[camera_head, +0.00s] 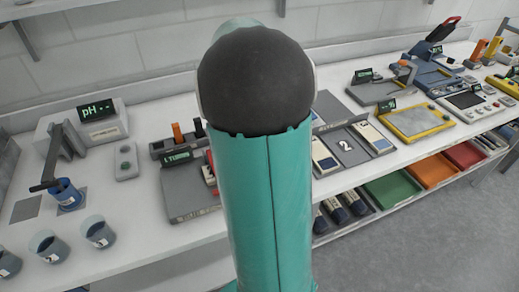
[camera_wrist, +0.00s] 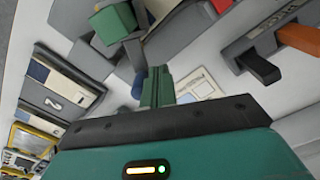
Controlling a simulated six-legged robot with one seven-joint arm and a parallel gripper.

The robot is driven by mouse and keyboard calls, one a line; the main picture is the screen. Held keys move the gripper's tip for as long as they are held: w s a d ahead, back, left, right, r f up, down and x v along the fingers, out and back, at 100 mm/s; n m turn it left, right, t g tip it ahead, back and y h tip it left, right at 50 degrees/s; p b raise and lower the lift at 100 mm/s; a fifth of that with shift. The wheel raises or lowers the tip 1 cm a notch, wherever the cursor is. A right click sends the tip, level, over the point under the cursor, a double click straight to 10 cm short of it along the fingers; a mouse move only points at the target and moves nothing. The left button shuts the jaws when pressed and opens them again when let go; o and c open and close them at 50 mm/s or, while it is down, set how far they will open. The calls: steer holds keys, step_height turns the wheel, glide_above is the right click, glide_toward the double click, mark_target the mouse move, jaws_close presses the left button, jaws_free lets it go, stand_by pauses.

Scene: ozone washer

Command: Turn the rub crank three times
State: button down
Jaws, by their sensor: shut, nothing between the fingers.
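My gripper (camera_wrist: 157,86) shows in the wrist view as two green fingers, shut together with nothing between them. Its tips are near a small blue round part (camera_wrist: 138,84) and grey bar-like parts of a device; I cannot tell whether they touch. A green block (camera_wrist: 112,20) sits on that device, at the top left of the wrist view. I cannot tell for sure which part is the rub crank. In the head view, a station with a TURNS display (camera_head: 176,158) stands left of my arm. My arm hides its right side and my gripper.
Orange and black handles (camera_wrist: 300,38) stand at the right of the wrist view. A pH meter (camera_head: 97,110) and several blue cups stand at the left. Coloured trays (camera_head: 393,190) are on the lower shelf.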

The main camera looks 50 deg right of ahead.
steer(key=shift+s+d, duration=0.6)
steer(key=shift+s+d, duration=0.3)
steer(key=shift+s, duration=0.25)
steer(key=shift+s+d, duration=0.25)
steer(key=shift+s, duration=0.3)
steer(key=shift+s+d, duration=0.1)
steer(key=shift+s, duration=1.1)
steer(key=shift+s, duration=0.1)
